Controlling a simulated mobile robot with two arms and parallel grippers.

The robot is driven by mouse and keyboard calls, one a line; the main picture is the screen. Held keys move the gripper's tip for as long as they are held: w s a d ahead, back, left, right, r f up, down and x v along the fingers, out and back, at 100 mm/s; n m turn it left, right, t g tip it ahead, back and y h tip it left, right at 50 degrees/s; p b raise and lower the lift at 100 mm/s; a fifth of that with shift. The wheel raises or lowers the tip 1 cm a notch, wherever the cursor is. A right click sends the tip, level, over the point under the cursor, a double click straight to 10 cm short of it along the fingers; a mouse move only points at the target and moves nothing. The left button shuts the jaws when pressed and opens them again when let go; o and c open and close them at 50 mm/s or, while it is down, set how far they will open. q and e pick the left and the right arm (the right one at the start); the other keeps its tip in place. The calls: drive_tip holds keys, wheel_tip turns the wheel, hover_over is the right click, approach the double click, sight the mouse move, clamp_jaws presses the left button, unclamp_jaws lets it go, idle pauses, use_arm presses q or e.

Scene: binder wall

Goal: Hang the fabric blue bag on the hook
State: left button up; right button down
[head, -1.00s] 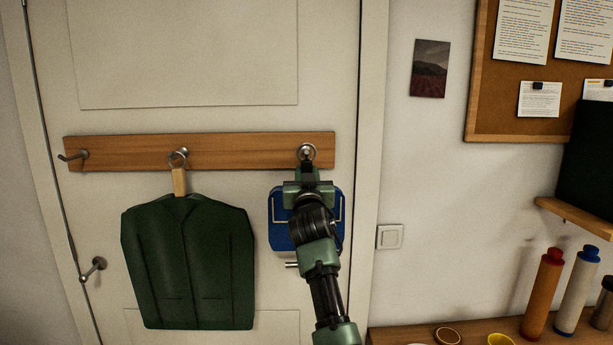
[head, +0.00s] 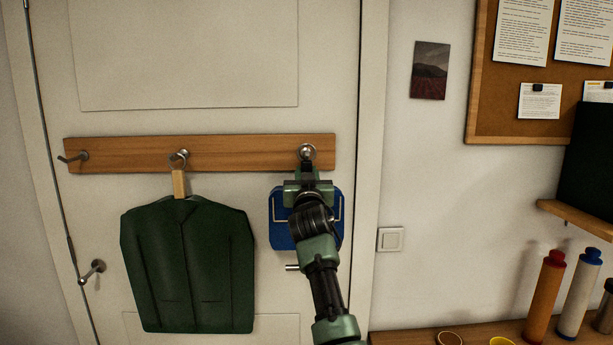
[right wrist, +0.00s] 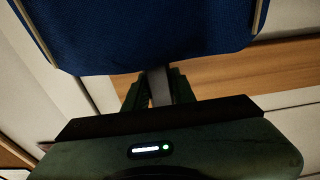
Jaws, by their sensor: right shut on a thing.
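The blue fabric bag (head: 281,232) hangs in front of the door below the right-hand hook (head: 307,152), partly hidden behind my right arm. My right gripper (head: 308,173) is just below that hook, in front of the wooden rail (head: 240,153). In the right wrist view, the gripper (right wrist: 159,88) is shut on a grey strap (right wrist: 159,84), with the blue bag (right wrist: 160,38) beside the fingers. The gripper hides the top of the strap, so I cannot tell whether it is around the hook. My left gripper is not in view.
A dark green jacket (head: 188,265) hangs from the middle hook (head: 181,157). The left hook (head: 78,157) is empty. A door handle (head: 92,271) sticks out at lower left. A shelf with bottles (head: 545,296) stands at lower right.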

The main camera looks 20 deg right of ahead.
drive_tip(key=shift+f+b, duration=0.8)
drive_tip(key=shift+f, duration=0.05)
idle(0.3)
